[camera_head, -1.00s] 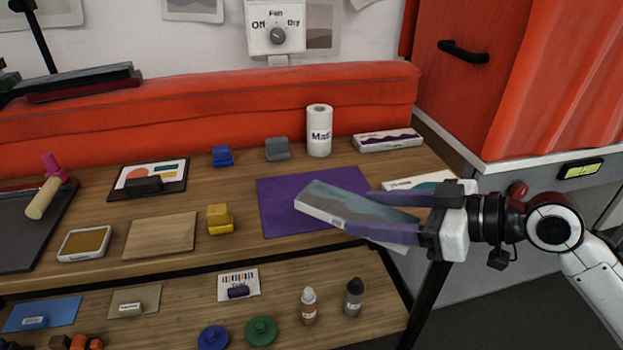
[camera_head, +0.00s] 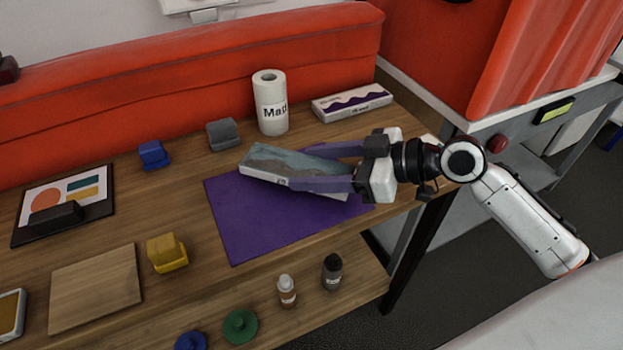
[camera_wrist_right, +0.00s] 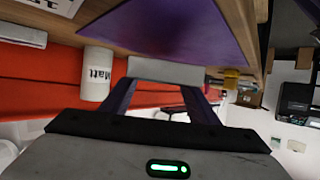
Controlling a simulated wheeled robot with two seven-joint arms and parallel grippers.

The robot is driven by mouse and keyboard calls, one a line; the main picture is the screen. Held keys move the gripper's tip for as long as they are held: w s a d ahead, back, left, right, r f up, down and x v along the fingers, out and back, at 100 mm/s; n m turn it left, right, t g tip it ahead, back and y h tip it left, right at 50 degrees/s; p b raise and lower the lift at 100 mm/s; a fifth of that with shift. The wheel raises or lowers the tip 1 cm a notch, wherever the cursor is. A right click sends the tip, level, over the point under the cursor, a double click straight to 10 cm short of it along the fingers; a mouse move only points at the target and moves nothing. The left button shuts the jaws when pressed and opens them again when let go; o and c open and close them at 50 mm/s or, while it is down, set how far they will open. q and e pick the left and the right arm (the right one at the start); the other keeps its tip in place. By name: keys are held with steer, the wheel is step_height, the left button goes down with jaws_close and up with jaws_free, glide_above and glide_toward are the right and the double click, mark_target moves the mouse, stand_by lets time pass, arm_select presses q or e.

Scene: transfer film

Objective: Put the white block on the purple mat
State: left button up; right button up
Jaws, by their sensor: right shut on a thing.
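My right gripper (camera_head: 305,167) is shut on a long white block (camera_head: 265,180) with a grey-blue top face. The block is over the purple mat (camera_head: 250,225), near its back and right part. I cannot tell whether the block touches the mat. The fingers hide part of the block's length. In the right wrist view the block's grey-white end (camera_wrist_right: 165,71) shows between the two purple fingers, and the mat (camera_wrist_right: 180,30) fills the top of the picture. My left gripper is not in view.
A paper roll (camera_head: 270,103), a grey block (camera_head: 223,135) and a purple-waved box (camera_head: 351,103) stand behind the mat. A yellow block (camera_head: 167,252) and a wooden board (camera_head: 96,287) lie left. Bottles (camera_head: 332,272) stand on the lower shelf. The mat's front is clear.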

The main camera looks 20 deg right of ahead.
steer(key=shift+f, duration=1.9)
steer(key=o, duration=1.1)
steer(key=shift+r, duration=0.2)
steer(key=shift+s+d, duration=0.2)
steer(key=shift+d, duration=0.05)
steer(key=b+v, duration=0.1)
steer(key=v, duration=1)
steer(key=shift+s+r, duration=0.1)
steer(key=shift+s, duration=0.05)
